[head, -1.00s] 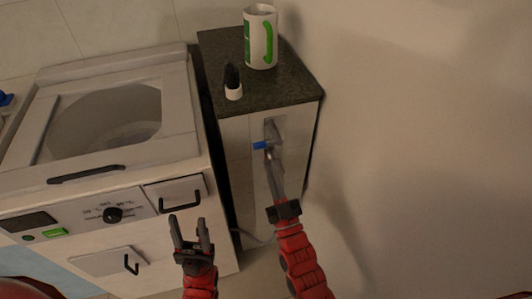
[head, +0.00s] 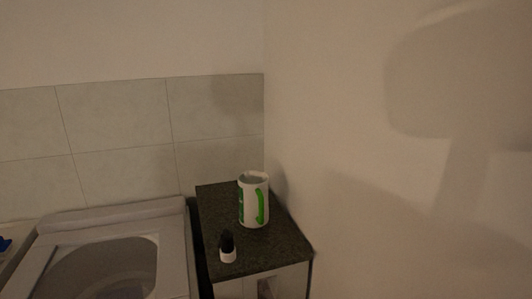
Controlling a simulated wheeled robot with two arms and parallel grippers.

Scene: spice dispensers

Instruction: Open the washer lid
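The washer (head: 178,255) is at the lower left of the head view, cut off by the bottom edge. It is a white top loader with a large rounded see-through panel (head: 95,272) on its top. The lid's handle and the front panel are below the frame. Neither my left nor my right gripper is in the head view now.
A cabinet with a dark stone top (head: 285,240) stands right of the washer, across a narrow dark gap. On it are a white and green container (head: 252,205) and a small black-capped white bottle (head: 227,250). Walls close off the back and right.

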